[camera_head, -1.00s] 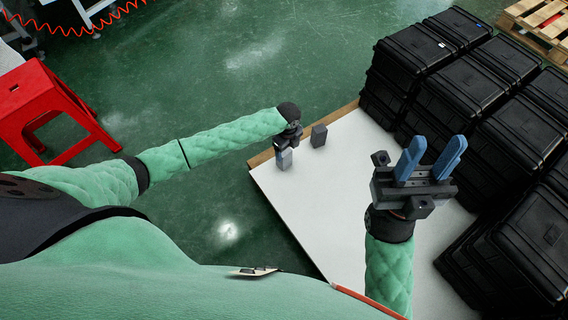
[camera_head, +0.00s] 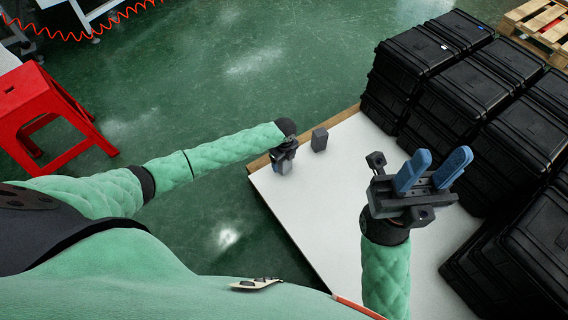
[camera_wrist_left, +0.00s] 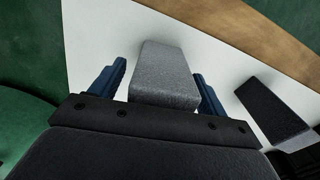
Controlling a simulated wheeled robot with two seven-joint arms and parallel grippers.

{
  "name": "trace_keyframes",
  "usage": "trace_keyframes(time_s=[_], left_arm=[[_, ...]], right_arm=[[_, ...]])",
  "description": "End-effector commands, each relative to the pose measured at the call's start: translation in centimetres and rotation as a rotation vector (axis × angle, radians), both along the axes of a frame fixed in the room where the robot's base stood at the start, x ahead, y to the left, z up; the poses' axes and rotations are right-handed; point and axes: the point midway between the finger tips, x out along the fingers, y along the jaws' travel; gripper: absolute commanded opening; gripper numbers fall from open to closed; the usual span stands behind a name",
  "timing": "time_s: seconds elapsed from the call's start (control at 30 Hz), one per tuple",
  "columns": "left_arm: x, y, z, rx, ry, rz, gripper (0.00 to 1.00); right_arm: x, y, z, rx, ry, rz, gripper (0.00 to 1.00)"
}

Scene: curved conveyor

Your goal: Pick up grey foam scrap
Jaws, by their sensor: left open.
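A grey foam block (camera_wrist_left: 165,72) stands on the white board between the blue fingers of my left gripper (camera_wrist_left: 160,76) in the left wrist view. The fingers are open, one on each side of it, with a visible gap at least on the left. In the head view my left gripper (camera_head: 284,162) is low over the board's far left corner and largely hides this block. A second, darker block (camera_head: 319,139) stands just to its right; it also shows in the left wrist view (camera_wrist_left: 272,108). My right gripper (camera_head: 433,169) is raised over the board, fingers apart and empty.
The white board (camera_head: 325,205) has a wooden edge and is mostly clear in the middle. Stacked black cases (camera_head: 480,95) fill its right side. A red stool (camera_head: 45,115) stands on the green floor at left, and a wooden pallet (camera_head: 540,25) lies at back right.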

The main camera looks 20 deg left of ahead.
Motion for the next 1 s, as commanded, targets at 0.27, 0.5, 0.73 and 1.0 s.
trace_keyframes(time_s=[0.27, 0.5, 0.73, 1.0], left_arm=[[0.0, 0.0, 0.0, 0.0, -0.001, 0.0, 0.6], [0.0, 0.0, 0.0, 0.0, 0.0, 0.0, 0.28], [0.0, 0.0, 0.3, 0.0, -0.001, 0.0, 0.28], [0.1, 0.0, 3.9, 0.0, -0.004, -0.002, 0.28]], right_arm=[[0.0, 0.0, 0.1, 0.0, -0.001, 0.001, 0.36], [0.0, 0.0, 0.1, 0.001, -0.002, 0.001, 0.36], [0.0, 0.0, 0.2, 0.001, -0.002, 0.0, 0.36], [-0.1, -0.1, 1.3, -0.009, -0.007, -0.019, 0.36]])
